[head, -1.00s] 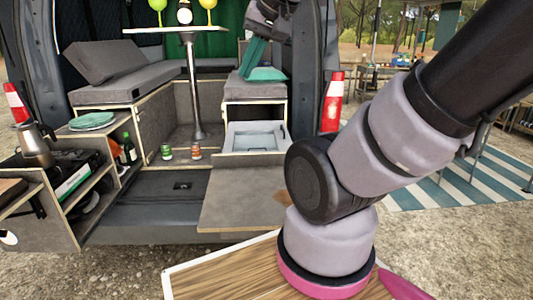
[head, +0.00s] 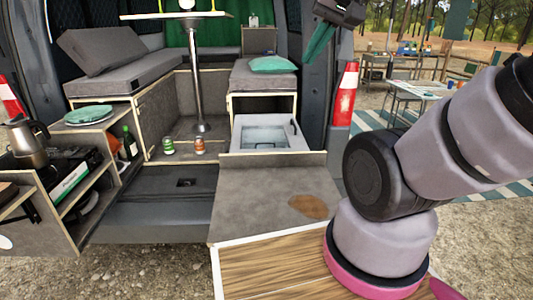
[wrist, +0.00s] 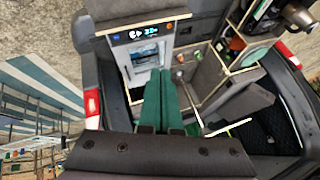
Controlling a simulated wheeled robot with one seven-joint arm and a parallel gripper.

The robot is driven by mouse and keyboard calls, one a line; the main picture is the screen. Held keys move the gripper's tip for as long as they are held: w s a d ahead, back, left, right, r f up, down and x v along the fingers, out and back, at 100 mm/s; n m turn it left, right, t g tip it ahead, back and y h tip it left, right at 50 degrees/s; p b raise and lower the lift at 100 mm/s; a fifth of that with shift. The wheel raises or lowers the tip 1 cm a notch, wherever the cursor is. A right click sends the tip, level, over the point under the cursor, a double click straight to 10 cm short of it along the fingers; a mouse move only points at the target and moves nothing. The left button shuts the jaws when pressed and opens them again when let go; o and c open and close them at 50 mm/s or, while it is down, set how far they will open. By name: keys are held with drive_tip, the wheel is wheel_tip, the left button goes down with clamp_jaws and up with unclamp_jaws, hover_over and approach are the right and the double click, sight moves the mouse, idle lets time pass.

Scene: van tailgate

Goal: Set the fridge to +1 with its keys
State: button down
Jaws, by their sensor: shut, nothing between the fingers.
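The fridge (head: 268,138) is a pale box with a window-like lid, set under the right-hand bench at the van's tailgate. In the wrist view the fridge (wrist: 133,58) shows at upper middle, with a dark control panel (wrist: 142,33) along its edge. The panel has lit white and blue marks; I cannot read the value surely, and its keys are too small to make out. My gripper (head: 309,60) has green fingers, shut and empty, high at the right door opening. In the wrist view the gripper (wrist: 160,72) points toward the fridge, apart from it.
A grey board (head: 262,195) with a brown patch lies in front of the fridge. Two small cans (head: 199,145) stand left of it. A table post (head: 194,80) rises behind. A kettle (head: 25,142) is far left.

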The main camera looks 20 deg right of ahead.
drive_tip(key=w+a+f+n+g+h, duration=0.1)
drive_tip(key=w+f+n+g, duration=0.1)
drive_tip(key=w+f+n, duration=0.35)
drive_tip(key=w+a+f+n+g, duration=0.1)
drive_tip(key=w+f+n+g, duration=0.15)
drive_tip(key=w+n, duration=0.55)
drive_tip(key=w+a+f+n+g+h, duration=0.1)
drive_tip(key=w+f+n, duration=0.5)
drive_tip(key=f, duration=0.8)
drive_tip(key=w+a+g, duration=0.1)
drive_tip(key=w+a, duration=0.1)
drive_tip(key=w, duration=0.1)
drive_tip(key=shift+w+a+g, duration=0.25)
drive_tip(key=shift+w+g, duration=0.1)
drive_tip(key=shift+w, duration=0.05)
drive_tip(key=shift+f+n, duration=0.1)
drive_tip(key=shift+n, duration=0.15)
wheel_tip(320, 180, down, 14)
drive_tip(key=shift+r, duration=0.2)
